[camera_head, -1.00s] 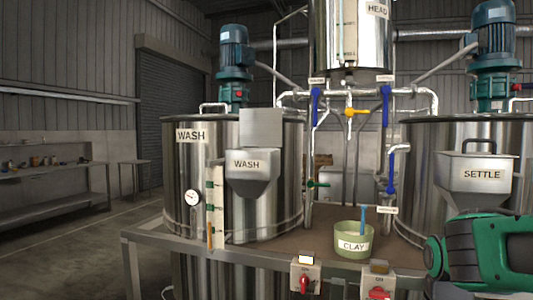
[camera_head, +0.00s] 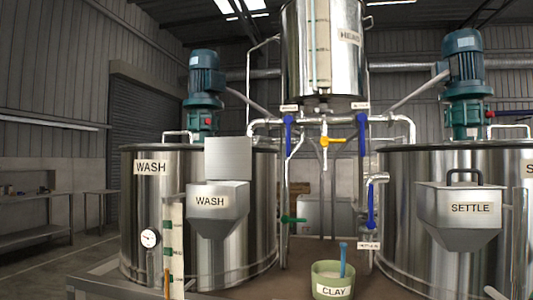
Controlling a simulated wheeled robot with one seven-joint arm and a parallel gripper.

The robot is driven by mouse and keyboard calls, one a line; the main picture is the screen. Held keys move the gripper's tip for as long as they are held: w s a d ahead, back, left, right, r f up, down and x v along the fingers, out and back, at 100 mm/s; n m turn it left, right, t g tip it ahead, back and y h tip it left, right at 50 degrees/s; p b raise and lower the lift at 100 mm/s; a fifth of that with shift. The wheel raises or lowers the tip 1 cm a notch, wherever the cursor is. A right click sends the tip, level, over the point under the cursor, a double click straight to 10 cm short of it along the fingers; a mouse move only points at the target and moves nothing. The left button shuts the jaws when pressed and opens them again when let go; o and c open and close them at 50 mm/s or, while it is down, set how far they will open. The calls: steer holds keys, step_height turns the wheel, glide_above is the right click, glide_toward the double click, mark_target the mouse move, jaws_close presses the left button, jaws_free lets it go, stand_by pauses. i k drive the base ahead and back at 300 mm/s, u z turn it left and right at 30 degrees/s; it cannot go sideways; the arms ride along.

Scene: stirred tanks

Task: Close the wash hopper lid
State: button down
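The wash hopper (camera_head: 217,226) is a grey metal hopper labelled WASH, fixed to the front of the steel wash tank (camera_head: 135,215). Its lid (camera_head: 228,158) is a plain flat metal plate that stands upright at the back edge of the hopper, so the hopper is open. No handle shows on the side of the lid facing me. The inside of the hopper is hidden by its front wall. My gripper is not in view.
The settle hopper (camera_head: 468,228) at right has a dark handle on top and looks closed. A green CLAY tub (camera_head: 332,281) stands on the bench between the tanks. Pipes with blue valve handles (camera_head: 289,135) and a yellow one (camera_head: 331,141) run between the tanks.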

mark_target(225, 158)
steer(key=z, duration=0.1)
steer(key=i, duration=0.4)
steer(key=u, duration=0.75)
